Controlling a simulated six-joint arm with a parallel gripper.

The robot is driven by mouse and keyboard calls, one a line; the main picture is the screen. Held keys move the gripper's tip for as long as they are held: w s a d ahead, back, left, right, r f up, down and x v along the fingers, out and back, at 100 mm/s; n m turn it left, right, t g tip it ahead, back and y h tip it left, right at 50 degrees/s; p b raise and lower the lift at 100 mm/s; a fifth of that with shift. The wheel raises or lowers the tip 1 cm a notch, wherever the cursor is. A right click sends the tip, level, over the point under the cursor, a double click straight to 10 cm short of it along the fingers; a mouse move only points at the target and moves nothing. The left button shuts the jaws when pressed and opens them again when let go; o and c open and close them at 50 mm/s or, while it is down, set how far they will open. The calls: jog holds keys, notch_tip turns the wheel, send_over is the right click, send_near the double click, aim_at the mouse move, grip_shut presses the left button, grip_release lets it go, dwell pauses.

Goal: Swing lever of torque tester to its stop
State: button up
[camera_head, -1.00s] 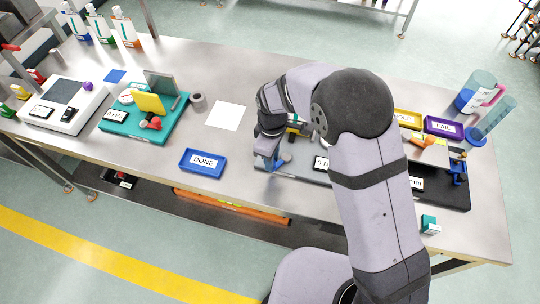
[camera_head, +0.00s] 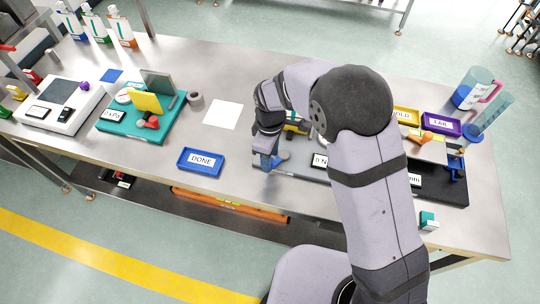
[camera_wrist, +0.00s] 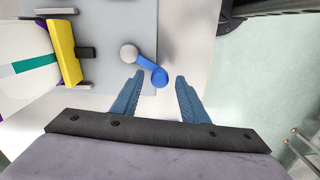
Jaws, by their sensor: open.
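The torque tester is a grey plate (camera_wrist: 112,70) in the wrist view, with a yellow clamp (camera_wrist: 62,52) at its left. Its blue lever (camera_wrist: 146,63) runs from a pale round pivot (camera_wrist: 129,53) down and right to a rounded blue end. My gripper (camera_wrist: 159,76) is open, with one blue finger on each side of that end. I cannot tell whether either finger touches it. In the head view my gripper (camera_head: 266,160) is low over the tester's left end. The tester's readout (camera_head: 319,161) starts with 0 N; my arm hides the rest.
A blue DONE tray (camera_head: 201,162) lies left of the tester, and a white sheet (camera_head: 222,114) lies behind it. A teal fixture (camera_head: 137,125) stands farther left. A black device (camera_head: 440,185), a purple FAIL tray (camera_head: 441,124) and a yellow tray (camera_head: 405,116) are at right.

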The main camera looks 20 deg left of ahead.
jog(key=shift+r+b, duration=0.9)
jog(key=shift+r, duration=2.7)
jog(key=m, duration=0.3)
jog(key=shift+w+a+f, duration=0.15)
jog(key=shift+w+a, duration=0.1)
jog(key=shift+w, duration=0.1)
jog(key=s+d+f+m, duration=0.4)
jog(key=s+f, duration=0.1)
jog(key=s, duration=0.1)
jog(key=s+d+r+m+g, duration=0.1)
jog(key=s+d+m, duration=0.3)
jog(key=d, duration=0.5)
jog(key=s+d+r+m+g, duration=0.1)
jog(key=s+d+m, duration=0.1)
jog(key=s+d, duration=0.5)
jog(key=w+d+r+m+t, duration=0.2)
jog(key=w+d+r+m, duration=0.1)
jog(key=d, duration=0.4)
jog(key=shift+w+d+m, duration=0.25)
jog(key=shift+d+m, duration=0.05)
jog(key=shift+d, duration=0.1)
